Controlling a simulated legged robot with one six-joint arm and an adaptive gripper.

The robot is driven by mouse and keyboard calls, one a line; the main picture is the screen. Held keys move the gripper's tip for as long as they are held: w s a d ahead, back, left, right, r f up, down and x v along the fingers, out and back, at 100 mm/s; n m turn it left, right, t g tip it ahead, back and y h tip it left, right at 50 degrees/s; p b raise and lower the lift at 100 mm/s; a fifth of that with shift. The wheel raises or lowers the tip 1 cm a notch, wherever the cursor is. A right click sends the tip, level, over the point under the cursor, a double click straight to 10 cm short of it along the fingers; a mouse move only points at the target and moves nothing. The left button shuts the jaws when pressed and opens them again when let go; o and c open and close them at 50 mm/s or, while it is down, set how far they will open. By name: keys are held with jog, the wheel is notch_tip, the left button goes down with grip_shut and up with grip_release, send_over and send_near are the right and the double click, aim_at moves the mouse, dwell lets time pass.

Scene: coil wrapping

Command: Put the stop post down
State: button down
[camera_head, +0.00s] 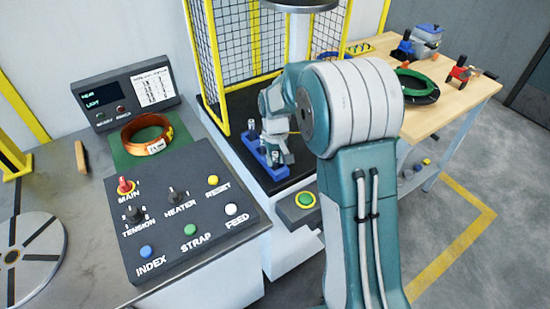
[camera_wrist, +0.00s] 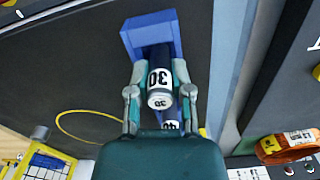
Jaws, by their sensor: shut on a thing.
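The stop post (camera_wrist: 160,78) has a white end marked 30 and a dark shaft. It is between the two fingers of my gripper (camera_wrist: 160,86), which is shut on it. A blue rack (camera_wrist: 150,22) lies beyond the post in the wrist view; I cannot tell whether the post is seated in it. Another white-ended post (camera_wrist: 170,125) shows just below, partly hidden by my wrist. In the head view the blue rack (camera_head: 272,172) is on the dark machine bed, with posts standing at its ends. My gripper (camera_head: 276,152) is over its middle, hiding the held post.
A yellow-framed mesh guard (camera_head: 250,45) stands behind the rack. The control panel (camera_head: 180,215) and a copper coil (camera_head: 147,135) are on the left bench. A wooden table (camera_head: 455,95) with a dark coil (camera_head: 415,86) and tools is at right.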

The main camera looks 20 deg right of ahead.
aim_at(276, 154)
jog(key=c, duration=0.5)
grip_release()
jog(key=shift+d, duration=0.2)
jog(key=shift+c, duration=0.2)
notch_tip(276, 154, up, 12)
jog(key=shift+a+r, duration=0.1)
jog(key=s+r+m+t, duration=0.1)
jog(key=s+r, duration=0.3)
jog(key=s, duration=0.3)
jog(key=s+r+t, duration=0.2)
jog(key=s+r, duration=0.2)
jog(key=s, duration=0.3)
jog(key=s+f+t, duration=0.1)
jog(key=s+t, duration=0.1)
jog(key=s, duration=1.1)
jog(key=shift+s+f+m+t, duration=0.15)
jog(key=shift+s+m+t, duration=0.15)
jog(key=shift+s+m, duration=0.1)
jog(key=shift+w, duration=0.1)
